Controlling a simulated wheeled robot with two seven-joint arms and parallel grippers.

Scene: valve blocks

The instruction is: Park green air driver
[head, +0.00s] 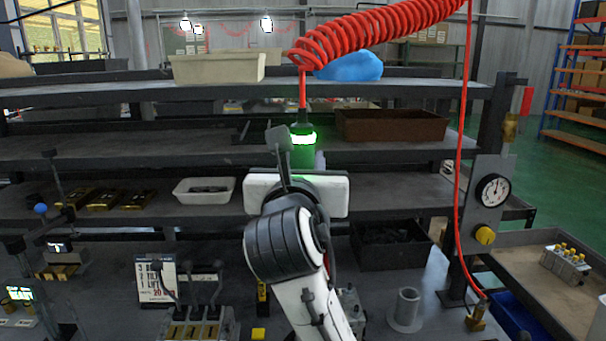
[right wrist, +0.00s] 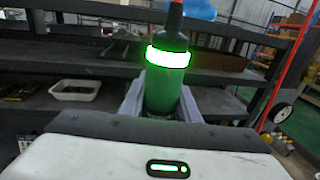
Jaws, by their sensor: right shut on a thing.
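The green air driver (head: 303,150) hangs upright at the end of a red coiled hose (head: 365,30), with a dark top and a bright green glowing ring. My right gripper (head: 306,163) is shut around its body; my white wrist hides the driver's lower part in the head view. In the right wrist view the driver (right wrist: 167,85) stands between the two pale fingers of my right gripper (right wrist: 163,108), and its lower end is hidden. A grey upright tube on a round base (head: 406,309) stands on the bench to the lower right. My left gripper is not in view.
Shelves behind hold a beige bin (head: 217,68), a brown tray (head: 391,126) and a white tray (head: 204,191). A post with a gauge (head: 493,190) and straight red hose stands right. A lever valve block (head: 198,325) is front left.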

